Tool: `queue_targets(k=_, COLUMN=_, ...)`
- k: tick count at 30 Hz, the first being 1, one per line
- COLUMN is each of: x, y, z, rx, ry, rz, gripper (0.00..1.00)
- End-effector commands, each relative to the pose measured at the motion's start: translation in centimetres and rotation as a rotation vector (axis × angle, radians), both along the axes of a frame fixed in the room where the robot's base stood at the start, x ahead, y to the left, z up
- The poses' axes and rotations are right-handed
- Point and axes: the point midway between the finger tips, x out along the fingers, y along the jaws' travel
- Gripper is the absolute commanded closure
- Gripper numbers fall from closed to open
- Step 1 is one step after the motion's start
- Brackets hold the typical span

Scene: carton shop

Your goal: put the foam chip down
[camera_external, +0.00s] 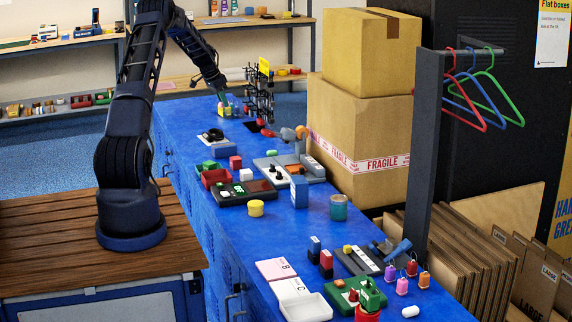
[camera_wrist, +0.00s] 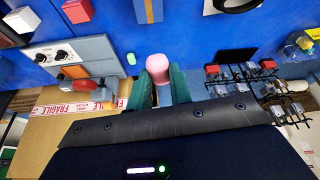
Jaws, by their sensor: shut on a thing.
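My gripper (camera_wrist: 160,88) has green fingers, shut on a pink foam chip (camera_wrist: 157,65) whose rounded end sticks out beyond the fingertips in the wrist view. In the external view my gripper (camera_external: 226,104) is at the far end of the blue counter (camera_external: 268,228), and the held chip is too small to make out there. I cannot tell how high the chip is above the counter. A white chip (camera_external: 410,311) lies at the near end.
A black rack (camera_external: 260,95) stands close to the right of my gripper. Stacked cartons (camera_external: 358,130) stand along the counter's right side. A grey device with knobs (camera_wrist: 68,56), a red tray (camera_external: 215,178) and a teal tin (camera_external: 338,208) occupy the counter. Bare blue patches lie between them.

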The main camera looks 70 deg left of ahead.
Motion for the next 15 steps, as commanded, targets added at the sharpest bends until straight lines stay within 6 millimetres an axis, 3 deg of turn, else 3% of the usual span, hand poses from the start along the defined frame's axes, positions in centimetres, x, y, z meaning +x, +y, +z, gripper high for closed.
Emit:
queue_targets(k=1, x=-1.8, y=1.7, z=0.0, rx=0.003, ry=0.0, rz=0.039, gripper=1.0)
queue_targets(k=6, x=-6.6, y=5.7, z=0.1, rx=0.005, ry=-0.003, rz=0.148, gripper=1.0)
queue_targets(k=12, x=-10.1, y=8.4, z=0.2, rx=0.008, ry=-0.005, rz=0.223, gripper=1.0)
queue_targets(k=15, x=-10.8, y=8.8, z=0.0, rx=0.007, ry=-0.005, rz=0.237, gripper=1.0)
